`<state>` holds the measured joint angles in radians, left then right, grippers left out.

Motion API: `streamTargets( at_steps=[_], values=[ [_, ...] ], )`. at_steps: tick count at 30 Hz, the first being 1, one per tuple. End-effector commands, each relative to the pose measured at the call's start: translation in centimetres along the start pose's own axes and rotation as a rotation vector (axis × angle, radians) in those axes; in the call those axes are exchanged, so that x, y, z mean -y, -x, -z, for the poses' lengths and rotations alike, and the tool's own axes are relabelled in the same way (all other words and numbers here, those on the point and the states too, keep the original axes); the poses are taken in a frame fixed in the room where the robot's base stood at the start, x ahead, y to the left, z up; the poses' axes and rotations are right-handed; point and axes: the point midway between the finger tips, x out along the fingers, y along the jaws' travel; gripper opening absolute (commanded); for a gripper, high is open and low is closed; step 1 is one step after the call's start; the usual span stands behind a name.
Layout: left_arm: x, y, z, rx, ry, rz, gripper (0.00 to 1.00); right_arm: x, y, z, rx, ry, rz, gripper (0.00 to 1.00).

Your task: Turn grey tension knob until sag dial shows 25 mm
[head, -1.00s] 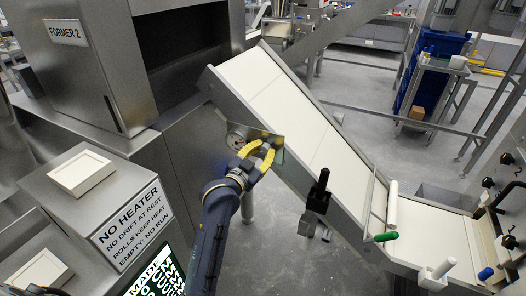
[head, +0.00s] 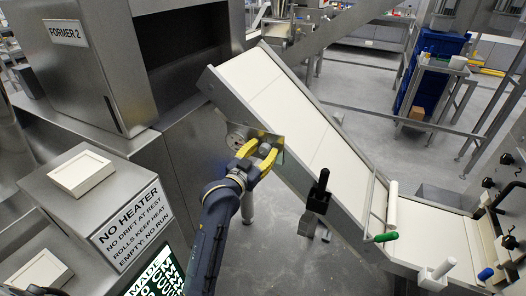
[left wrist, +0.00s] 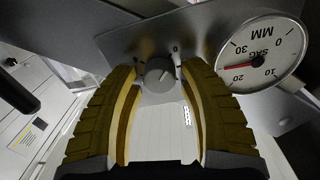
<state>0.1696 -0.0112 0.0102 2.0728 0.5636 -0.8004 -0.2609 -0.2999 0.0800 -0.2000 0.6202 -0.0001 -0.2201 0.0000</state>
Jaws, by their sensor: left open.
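The grey tension knob (left wrist: 159,74) is a round knob with a pale pointer mark, on a metal plate below the belt; it also shows in the head view (head: 264,149). My left gripper (left wrist: 158,80) is open, with its yellow fingers on either side of the knob and gaps visible between them and it. In the head view this gripper (head: 258,156) is at the conveyor's side plate. My right gripper is out of view.
The sloping white conveyor (head: 280,98) runs down to the right beside the plate. A black handle (head: 318,195) stands out from its near side. The steel Former 2 machine (head: 95,60) is on the left. Open grey floor lies below the conveyor.

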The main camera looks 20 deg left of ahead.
Motion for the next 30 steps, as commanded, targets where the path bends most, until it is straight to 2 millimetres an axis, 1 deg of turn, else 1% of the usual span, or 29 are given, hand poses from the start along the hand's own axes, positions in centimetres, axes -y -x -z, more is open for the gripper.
streamTargets(
  at_steps=[2,4,8,18,21,25,30],
  values=[
    [0.0,0.1,-0.1,0.001,0.000,0.000,0.42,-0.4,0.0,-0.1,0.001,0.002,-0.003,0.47],
    [0.0,0.4,-0.1,0.002,-0.001,0.000,0.42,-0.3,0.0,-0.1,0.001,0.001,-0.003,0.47],
    [0.0,1.7,-0.2,0.003,-0.002,0.000,0.42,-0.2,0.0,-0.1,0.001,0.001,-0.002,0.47],
    [0.0,7.6,-0.1,0.003,-0.002,0.000,0.42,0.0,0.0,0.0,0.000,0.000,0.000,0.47],
    [0.0,9.1,-0.1,0.002,-0.002,-0.001,0.42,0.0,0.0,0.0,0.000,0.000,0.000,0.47],
    [0.0,10.6,-0.1,0.001,-0.001,0.000,0.42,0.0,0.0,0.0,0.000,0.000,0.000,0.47],
    [0.0,11.7,0.0,0.000,-0.001,0.000,0.42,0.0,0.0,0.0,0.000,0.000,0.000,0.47]
  ],
)
